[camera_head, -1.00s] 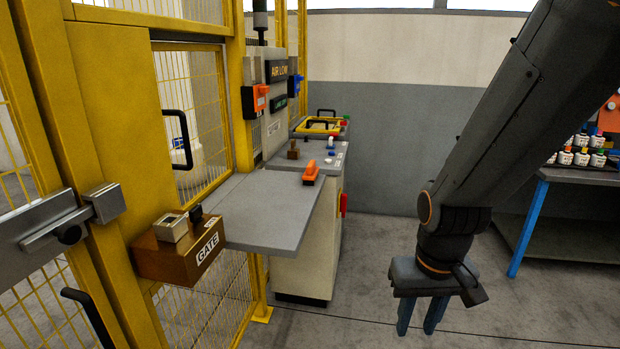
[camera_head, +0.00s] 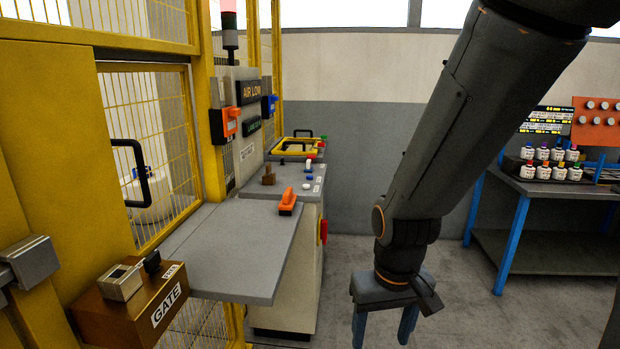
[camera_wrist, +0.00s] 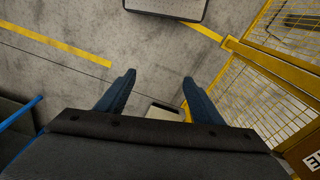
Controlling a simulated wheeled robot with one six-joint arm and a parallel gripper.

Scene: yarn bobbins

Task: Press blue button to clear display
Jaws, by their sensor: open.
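The control console (camera_head: 293,186) stands at the middle left with a grey top. Small buttons sit on it, and a tiny blue one (camera_head: 308,178) seems to be among them, too small to be sure. Above the console are a dark "AIR LOW" sign (camera_head: 255,91) and a dark panel with green text (camera_head: 251,129). A blue box (camera_head: 269,106) is mounted beside the sign. My gripper (camera_head: 383,328) hangs pointing down, right of the console and apart from it. Its two fingers are spread and empty, also in the wrist view (camera_wrist: 158,78).
An orange-handled object (camera_head: 287,202) lies at the console's near edge by a grey shelf (camera_head: 225,245). A brown GATE box (camera_head: 130,305) and yellow fence (camera_head: 208,100) are at left. A blue-legged bench (camera_head: 555,188) with bottles stands at right. Floor between is open.

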